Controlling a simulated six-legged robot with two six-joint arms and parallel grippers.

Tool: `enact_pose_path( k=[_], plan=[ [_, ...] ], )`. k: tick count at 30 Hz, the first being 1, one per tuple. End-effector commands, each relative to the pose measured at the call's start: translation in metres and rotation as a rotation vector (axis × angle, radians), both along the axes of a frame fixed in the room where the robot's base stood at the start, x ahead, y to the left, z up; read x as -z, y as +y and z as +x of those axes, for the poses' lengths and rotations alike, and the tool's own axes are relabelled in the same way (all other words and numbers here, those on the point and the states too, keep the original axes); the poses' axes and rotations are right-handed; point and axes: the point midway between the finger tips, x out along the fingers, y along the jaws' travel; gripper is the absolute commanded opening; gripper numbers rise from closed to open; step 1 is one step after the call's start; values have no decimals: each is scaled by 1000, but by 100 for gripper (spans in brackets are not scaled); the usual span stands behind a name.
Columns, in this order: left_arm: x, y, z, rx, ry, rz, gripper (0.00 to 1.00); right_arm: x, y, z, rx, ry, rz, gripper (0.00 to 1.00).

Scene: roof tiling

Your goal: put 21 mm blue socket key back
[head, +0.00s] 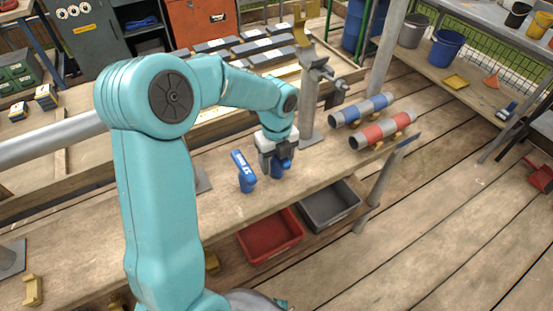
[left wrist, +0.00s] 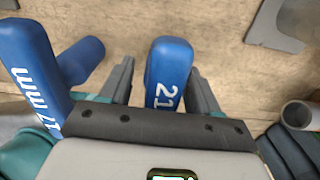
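The blue socket key marked 21 (left wrist: 168,75) stands on the wooden bench (head: 225,205), seen nearly end-on in the left wrist view. My right gripper is not in view.
A blue-grey roll (head: 362,110) and a red-grey roll (head: 383,130) lie at the bench's right. A grey post (head: 309,110) with a clamp stands behind the gripper. A red bin (head: 268,235) and a grey bin (head: 328,204) sit below the bench's front edge.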

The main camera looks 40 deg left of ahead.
Motion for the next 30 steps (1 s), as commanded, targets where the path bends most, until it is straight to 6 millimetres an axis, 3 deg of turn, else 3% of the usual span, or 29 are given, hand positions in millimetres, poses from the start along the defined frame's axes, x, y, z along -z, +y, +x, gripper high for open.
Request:
enact_pose_path(
  k=[8, 21, 30],
  plan=[
    [-15, 0, 1, -1, -3, 1, 62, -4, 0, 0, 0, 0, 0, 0],
    [-109, 0, 1, 0, -3, 1, 62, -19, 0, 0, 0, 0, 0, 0],
    [-124, -1, 0, 1, 0, 0, 62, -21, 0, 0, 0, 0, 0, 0]
  ],
)
